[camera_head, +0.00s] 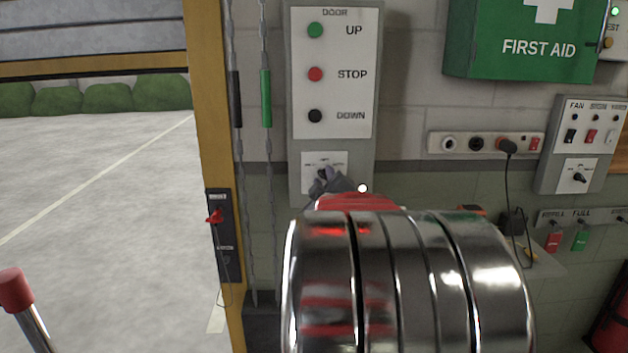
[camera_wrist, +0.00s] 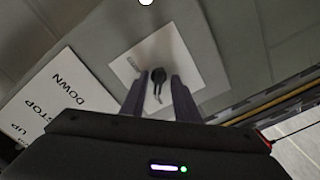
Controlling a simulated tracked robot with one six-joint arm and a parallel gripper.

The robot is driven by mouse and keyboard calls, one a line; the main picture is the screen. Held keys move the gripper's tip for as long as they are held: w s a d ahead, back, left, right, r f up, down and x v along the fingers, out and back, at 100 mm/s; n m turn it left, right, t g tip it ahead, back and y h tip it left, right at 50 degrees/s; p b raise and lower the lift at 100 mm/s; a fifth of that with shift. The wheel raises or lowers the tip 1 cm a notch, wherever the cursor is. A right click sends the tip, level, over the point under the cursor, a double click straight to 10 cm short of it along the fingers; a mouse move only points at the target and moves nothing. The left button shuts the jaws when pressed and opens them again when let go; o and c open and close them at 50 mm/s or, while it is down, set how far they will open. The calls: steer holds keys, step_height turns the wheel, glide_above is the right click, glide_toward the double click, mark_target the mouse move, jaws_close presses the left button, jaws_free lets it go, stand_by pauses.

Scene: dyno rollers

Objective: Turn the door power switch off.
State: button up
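The door power switch is a black rotary knob on a white plate at the bottom of the grey door control panel (camera_head: 361,152). In the wrist view the knob (camera_wrist: 158,75) and its plate (camera_wrist: 194,58) lie straight ahead. My gripper (camera_wrist: 159,77) is open, its two dark fingers pointing at the plate, with the knob showing between the fingertips. I cannot tell whether the fingers touch it. In the head view my gripper (camera_head: 326,182) and arm cover the lower part of the plate (camera_head: 312,160). The switch's position and its small labels are not readable.
Green UP (camera_head: 315,30), red STOP (camera_head: 315,74) and black DOWN (camera_head: 315,116) buttons sit above the switch. Chains (camera_head: 266,200) and a yellow door post (camera_head: 208,110) stand left. A socket strip (camera_head: 485,143) and fan panel (camera_head: 583,145) are right.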

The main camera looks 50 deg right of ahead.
steer(key=shift+s, duration=0.1)
jaws_close()
steer(key=shift+m, duration=0.4)
steer(key=m, duration=0.4)
steer(key=shift+f, duration=0.1)
steer(key=m, duration=0.5)
stand_by(0.5)
steer(key=shift+f, duration=0.1)
